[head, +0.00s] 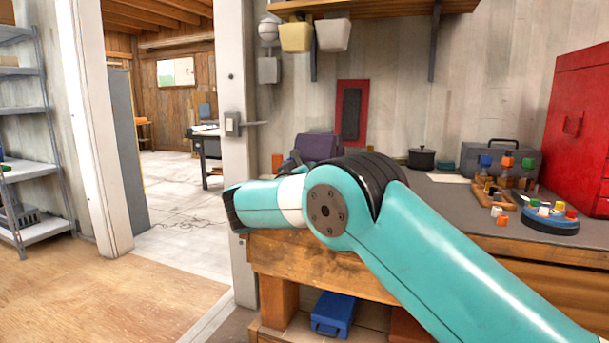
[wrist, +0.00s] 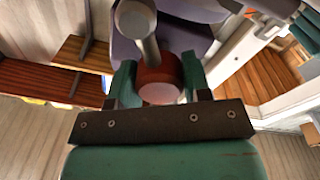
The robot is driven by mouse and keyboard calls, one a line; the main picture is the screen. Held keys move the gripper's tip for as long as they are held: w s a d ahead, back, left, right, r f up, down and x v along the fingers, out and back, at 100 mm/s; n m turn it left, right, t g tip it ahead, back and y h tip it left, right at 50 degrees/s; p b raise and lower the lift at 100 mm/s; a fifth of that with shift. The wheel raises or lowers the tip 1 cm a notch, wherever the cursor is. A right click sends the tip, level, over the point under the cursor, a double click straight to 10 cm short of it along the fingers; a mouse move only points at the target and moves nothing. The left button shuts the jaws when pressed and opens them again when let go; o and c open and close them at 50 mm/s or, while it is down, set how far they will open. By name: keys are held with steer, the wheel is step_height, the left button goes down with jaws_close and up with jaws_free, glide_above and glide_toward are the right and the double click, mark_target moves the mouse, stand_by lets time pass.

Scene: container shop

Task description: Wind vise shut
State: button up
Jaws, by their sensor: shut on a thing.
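The vise (head: 317,147) is a purple-grey body on the workbench in the head view, partly hidden by my arm. In the wrist view its purple body (wrist: 188,40) fills the top middle. A grey handle bar with a round ball end (wrist: 135,18) runs down from the top to a reddish-brown round knob (wrist: 160,92). My gripper (wrist: 158,68) has its two green fingers on either side of this knob and is shut on it. The gap between the vise jaws cannot be made out.
The workbench (head: 455,199) carries a black pot (head: 421,158), a grey toolbox (head: 490,160), a blue round tray (head: 550,222) with coloured pieces and a red cabinet (head: 580,130). A blue box (head: 333,313) stands below. The wooden floor (head: 90,280) at left is clear, beside a doorway.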

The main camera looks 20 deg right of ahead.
steer(key=shift+r, duration=0.2)
steer(key=o, duration=0.9)
steer(key=shift+f, duration=0.1)
steer(key=shift+a, duration=0.1)
steer(key=shift+s+a+f+b, duration=0.15)
steer(key=shift+s+a+b, duration=0.1)
steer(key=shift+b, duration=0.1)
steer(key=b+v, duration=1.6)
steer(key=b, duration=0.2)
steer(key=shift+s+a+b, duration=0.1)
steer(key=shift+s+b, duration=0.2)
steer(key=shift+b, duration=0.1)
